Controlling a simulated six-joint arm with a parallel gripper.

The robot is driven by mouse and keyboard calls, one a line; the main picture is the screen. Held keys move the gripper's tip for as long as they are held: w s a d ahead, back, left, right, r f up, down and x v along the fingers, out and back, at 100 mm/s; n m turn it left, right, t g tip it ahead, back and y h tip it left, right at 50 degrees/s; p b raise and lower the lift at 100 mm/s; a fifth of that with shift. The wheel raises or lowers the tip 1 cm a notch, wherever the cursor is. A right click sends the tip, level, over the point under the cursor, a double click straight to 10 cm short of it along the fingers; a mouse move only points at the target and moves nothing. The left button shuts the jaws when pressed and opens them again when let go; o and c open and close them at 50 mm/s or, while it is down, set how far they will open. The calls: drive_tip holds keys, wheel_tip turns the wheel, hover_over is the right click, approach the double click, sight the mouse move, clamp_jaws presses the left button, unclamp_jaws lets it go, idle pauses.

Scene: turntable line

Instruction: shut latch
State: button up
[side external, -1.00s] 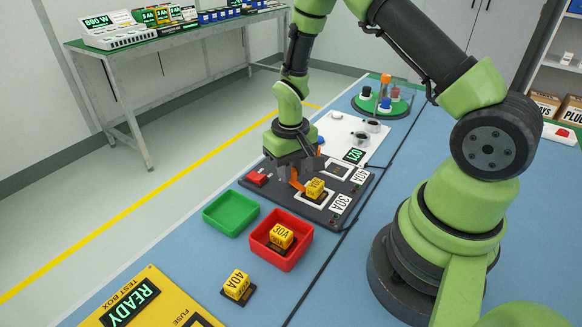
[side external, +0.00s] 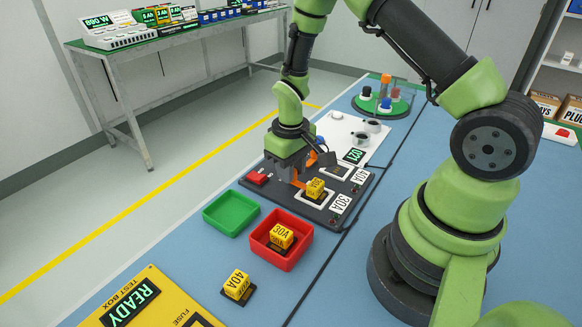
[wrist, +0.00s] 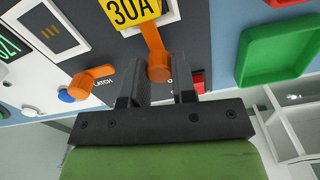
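The orange latch lever (wrist: 154,45) of the near socket shows in the wrist view, with its round hub between my gripper's (wrist: 158,84) two fingertips. Its arm reaches to the yellow 30A fuse block (wrist: 131,10). In the side view the lever (side external: 297,179) is partly hidden behind my gripper (side external: 291,170), which is low over the dark panel. The fuse block (side external: 315,188) sits in that socket. The fingers stand apart, one on each side of the hub; whether they press on it I cannot tell.
A second orange lever (wrist: 92,80) lies beside the neighbouring socket, near a blue knob (wrist: 66,95). A red button (side external: 257,178), a green tray (side external: 211,218) and a red tray (side external: 254,245) holding another 30A fuse are close by.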

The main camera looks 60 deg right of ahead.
drive_tip(key=o, duration=0.5)
drive_tip(key=shift+c, duration=0.2)
drive_tip(key=shift+r, duration=0.1)
wheel_tip(320, 180, up, 10)
drive_tip(key=s+a+r+m+t, duration=0.1)
drive_tip(key=s+a+r+t, duration=0.15)
drive_tip(key=r, duration=0.35)
drive_tip(key=s+a+r+t, duration=0.1)
drive_tip(key=s+a+r, duration=0.15)
drive_tip(key=r, duration=0.35)
drive_tip(key=s+a+r+m+t+y, duration=0.1)
drive_tip(key=s+r, duration=0.4)
drive_tip(key=s, duration=0.5)
drive_tip(key=a+t+y, duration=0.1)
drive_tip(key=a+t, duration=0.1)
drive_tip(key=shift+a+r+t, duration=0.15)
drive_tip(key=shift+r+t, duration=0.05)
drive_tip(key=shift+t, duration=0.15)
